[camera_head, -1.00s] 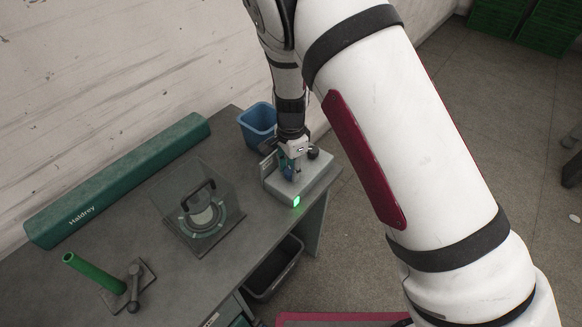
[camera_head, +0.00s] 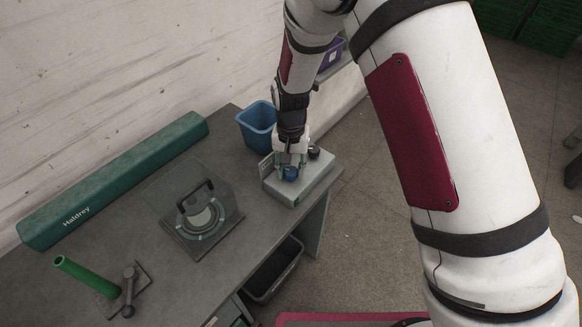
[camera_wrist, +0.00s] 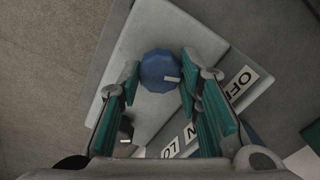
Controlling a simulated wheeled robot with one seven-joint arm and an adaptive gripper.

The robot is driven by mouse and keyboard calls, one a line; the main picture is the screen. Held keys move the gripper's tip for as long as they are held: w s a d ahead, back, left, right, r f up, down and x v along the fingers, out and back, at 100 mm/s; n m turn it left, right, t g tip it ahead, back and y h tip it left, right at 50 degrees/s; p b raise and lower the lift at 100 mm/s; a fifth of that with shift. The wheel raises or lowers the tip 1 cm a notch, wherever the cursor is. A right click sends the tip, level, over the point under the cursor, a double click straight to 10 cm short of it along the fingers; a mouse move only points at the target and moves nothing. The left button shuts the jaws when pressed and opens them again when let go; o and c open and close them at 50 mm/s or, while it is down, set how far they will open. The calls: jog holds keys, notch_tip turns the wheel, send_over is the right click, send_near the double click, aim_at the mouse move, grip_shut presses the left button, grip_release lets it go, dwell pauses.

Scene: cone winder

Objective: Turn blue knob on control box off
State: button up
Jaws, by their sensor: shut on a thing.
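The grey control box (camera_head: 312,183) stands on the right end of the table. Its blue knob (camera_head: 290,173) is on top, under my gripper (camera_head: 290,165). In the wrist view the blue knob (camera_wrist: 158,68) is between the green-padded fingers of my gripper (camera_wrist: 160,84), which is shut on it. Another label (camera_wrist: 180,141), partly hidden by a finger, shows lower down.
A black knob (camera_head: 314,152) sits at the box's back corner. A blue bin (camera_head: 257,128) stands behind the box. A clear-covered device (camera_head: 202,216), a long green case (camera_head: 115,180) and a green rod (camera_head: 85,276) are on the table to the left.

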aim_at(291, 170)
jog(key=shift+n, duration=1.3)
jog(key=shift+n+b, duration=0.3)
jog(key=o, duration=1.1)
jog(key=shift+o, duration=0.2)
jog(key=shift+r, duration=0.15)
notch_tip(291, 170, up, 12)
